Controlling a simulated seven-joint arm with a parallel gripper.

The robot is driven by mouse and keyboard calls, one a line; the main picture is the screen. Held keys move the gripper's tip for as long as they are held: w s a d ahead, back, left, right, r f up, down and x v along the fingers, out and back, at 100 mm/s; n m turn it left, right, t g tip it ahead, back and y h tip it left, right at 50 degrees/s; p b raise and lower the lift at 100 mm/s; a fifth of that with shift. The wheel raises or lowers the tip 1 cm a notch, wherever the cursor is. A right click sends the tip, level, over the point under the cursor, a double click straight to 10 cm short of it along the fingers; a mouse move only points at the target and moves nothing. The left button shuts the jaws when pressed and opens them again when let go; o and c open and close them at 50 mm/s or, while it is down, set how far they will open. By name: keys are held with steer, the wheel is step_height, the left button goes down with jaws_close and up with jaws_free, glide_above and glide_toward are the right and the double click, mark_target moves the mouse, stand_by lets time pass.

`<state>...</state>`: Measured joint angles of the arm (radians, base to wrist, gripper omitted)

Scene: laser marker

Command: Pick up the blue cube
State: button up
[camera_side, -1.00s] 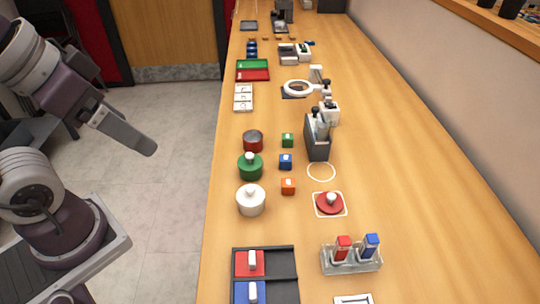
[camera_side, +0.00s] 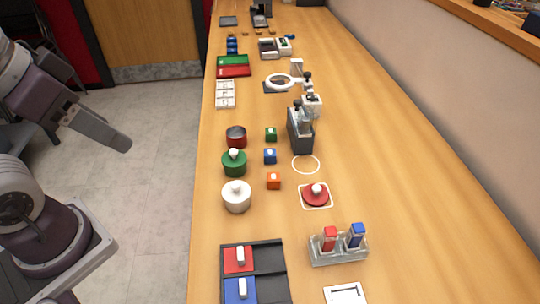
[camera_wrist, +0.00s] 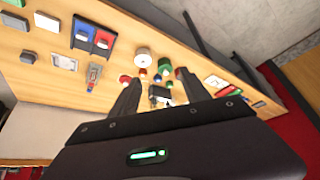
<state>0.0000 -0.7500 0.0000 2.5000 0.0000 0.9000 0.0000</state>
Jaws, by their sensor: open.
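The blue cube (camera_side: 270,156) stands on the wooden table between a green cube (camera_side: 271,134) and an orange cube (camera_side: 273,181). In the wrist view, small cubes show just beyond my fingertips, and the blue one (camera_wrist: 157,79) is partly hidden. My gripper (camera_wrist: 158,88) is open, with its two dark fingers apart and nothing held between them. In the side view, my arm's end is at the left, over the floor and well away from the table edge and the cube.
Red (camera_side: 236,138), green (camera_side: 234,163) and white (camera_side: 237,198) lidded pots stand left of the cubes, towards my side. A dark grey device (camera_side: 300,133) stands to their right. A red round object (camera_side: 316,195) and a clear holder (camera_side: 338,247) are nearer. The right side of the table is clear.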

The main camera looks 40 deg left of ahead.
steer(key=w+a+f+m+g+y, duration=0.2)
steer(key=w+f+m+g+y, duration=0.15)
steer(key=w+m, duration=0.45)
steer(key=m+t+y, duration=0.6)
steer(key=m+t, duration=0.2)
steer(key=m, duration=1.1)
glide_toward(270, 155)
steer(key=shift+w+a+r+h, duration=0.15)
steer(key=shift+w+a, duration=0.15)
steer(key=shift+a, duration=0.3)
steer(key=shift+w+a+r+h, duration=0.1)
steer(key=shift+w+a, duration=0.2)
steer(key=shift+a, duration=0.3)
steer(key=shift+w+f+m, duration=0.25)
steer(key=shift+f+m, duration=0.05)
steer(key=shift+m, duration=0.2)
steer(key=x, duration=0.6)
steer(key=shift+w+d+f, duration=0.1)
steer(key=shift+w+f, duration=0.2)
steer(key=shift+f, duration=0.15)
jaws_close()
